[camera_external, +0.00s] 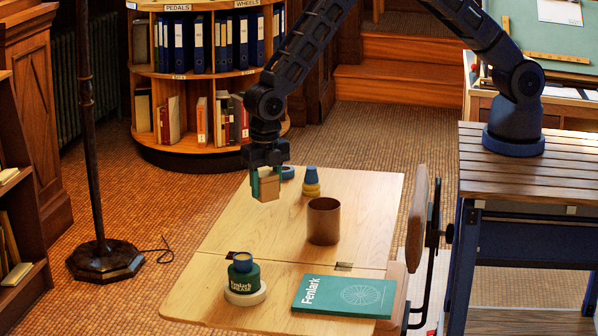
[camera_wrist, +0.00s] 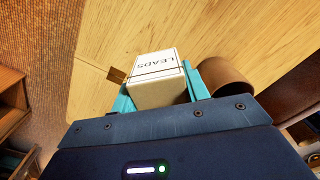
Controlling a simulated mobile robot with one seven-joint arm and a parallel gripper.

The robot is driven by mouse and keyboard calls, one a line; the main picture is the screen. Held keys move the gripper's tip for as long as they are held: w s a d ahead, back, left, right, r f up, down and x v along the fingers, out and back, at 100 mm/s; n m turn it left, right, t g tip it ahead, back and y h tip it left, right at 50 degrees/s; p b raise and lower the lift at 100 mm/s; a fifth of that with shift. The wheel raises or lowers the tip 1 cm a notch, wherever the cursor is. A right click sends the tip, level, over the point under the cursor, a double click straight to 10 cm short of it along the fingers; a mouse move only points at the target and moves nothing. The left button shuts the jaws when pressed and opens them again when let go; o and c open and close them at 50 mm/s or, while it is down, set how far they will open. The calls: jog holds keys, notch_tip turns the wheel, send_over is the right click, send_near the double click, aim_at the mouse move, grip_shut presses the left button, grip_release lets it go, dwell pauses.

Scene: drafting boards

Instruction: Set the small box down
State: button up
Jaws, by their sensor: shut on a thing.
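The small box (camera_external: 268,187) is pale brown in the external view. In the wrist view the small box (camera_wrist: 156,77) shows a white face lettered "LEADS" with a dark band across it. My gripper (camera_external: 265,178) is shut on it, with a teal finger on each side; the gripper also shows in the wrist view (camera_wrist: 157,92). The box appears held above the far left part of the wooden table (camera_external: 222,228). I cannot tell the exact gap beneath it.
A brown cup (camera_external: 323,222) stands right of the box; a yellow-and-blue object (camera_external: 311,182) and a blue ring-like item (camera_external: 287,172) are behind. Bare wood (camera_external: 265,235) lies left of the cup.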

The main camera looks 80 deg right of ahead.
aim_at(267, 236)
notch_tip(267, 236, down, 10)
jog(key=shift+r, duration=0.1)
dwell(0.4)
jog(key=o, duration=1)
jog(key=shift+f, duration=0.2)
jog(key=shift+r, duration=0.1)
notch_tip(267, 236, up, 12)
jog(key=shift+r, duration=0.1)
